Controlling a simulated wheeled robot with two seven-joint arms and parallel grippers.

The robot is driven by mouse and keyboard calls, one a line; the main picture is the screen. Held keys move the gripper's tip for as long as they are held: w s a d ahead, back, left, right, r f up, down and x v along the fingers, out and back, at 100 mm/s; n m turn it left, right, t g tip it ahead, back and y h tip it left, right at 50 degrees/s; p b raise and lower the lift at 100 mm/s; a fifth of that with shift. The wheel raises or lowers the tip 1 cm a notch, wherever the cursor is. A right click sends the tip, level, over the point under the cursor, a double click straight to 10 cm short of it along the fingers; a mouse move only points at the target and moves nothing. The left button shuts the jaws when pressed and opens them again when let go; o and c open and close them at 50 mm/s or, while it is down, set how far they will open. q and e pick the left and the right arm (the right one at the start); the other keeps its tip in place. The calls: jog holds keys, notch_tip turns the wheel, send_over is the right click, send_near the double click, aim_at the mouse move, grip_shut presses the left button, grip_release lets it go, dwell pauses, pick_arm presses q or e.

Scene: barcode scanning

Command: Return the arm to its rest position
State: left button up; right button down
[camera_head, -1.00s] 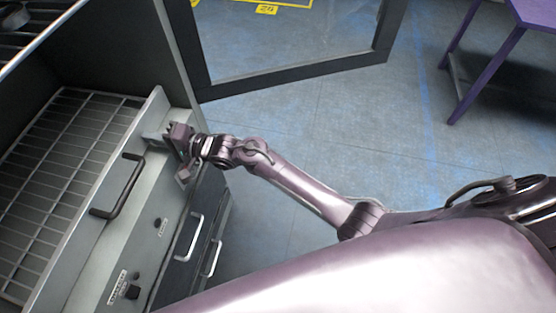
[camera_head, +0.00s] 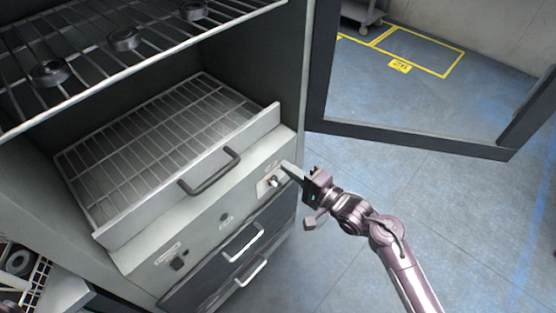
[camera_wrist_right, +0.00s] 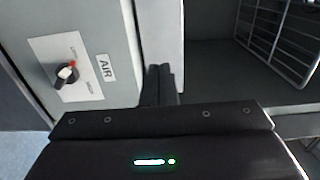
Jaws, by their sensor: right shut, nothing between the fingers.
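My right arm (camera_head: 411,282) comes in from the lower right in the head view, bent at its joints. Its gripper (camera_head: 294,173) is at the right end of the oven-like cabinet's front panel (camera_head: 210,226), close to a small knob (camera_head: 274,181). In the right wrist view the dark fingers (camera_wrist_right: 158,84) are together with nothing between them. My left gripper is not seen.
A pulled-out wire rack (camera_head: 150,145) with a black handle (camera_head: 210,172) sits above the panel. An upper rack (camera_head: 85,75) holds several dark round parts. Drawers with pale handles (camera_head: 243,243) are below. An open framed door (camera_head: 420,140) stands to the right. Blue floor (camera_head: 480,220) is clear.

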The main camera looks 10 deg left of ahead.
jog(key=s+d+f+n+g+h, duration=0.1)
jog(key=s+d+f+h, duration=0.25)
jog(key=f, duration=0.65)
jog(key=s+d+f+n+h, duration=0.1)
jog(key=s+d+f+h, duration=0.3)
jog(key=f, duration=0.7)
jog(key=s+d+f+n+g+h, duration=0.1)
jog(key=s+d+f, duration=0.1)
jog(key=d+f, duration=0.6)
jog(key=s+d+f+n+g+h, duration=0.2)
jog(key=s+f, duration=0.4)
jog(key=s, duration=0.5)
jog(key=s+d+f+n+g+h, duration=0.2)
jog(key=s+f, duration=0.5)
jog(key=s, duration=0.4)
jog(key=s+d+f+n+g+h, duration=0.2)
jog(key=s+d+f, duration=0.4)
jog(key=s, duration=0.5)
jog(key=shift+s+f+n+g, duration=0.25)
jog(key=shift+f+g, duration=0.25)
jog(key=shift+g, duration=0.3)
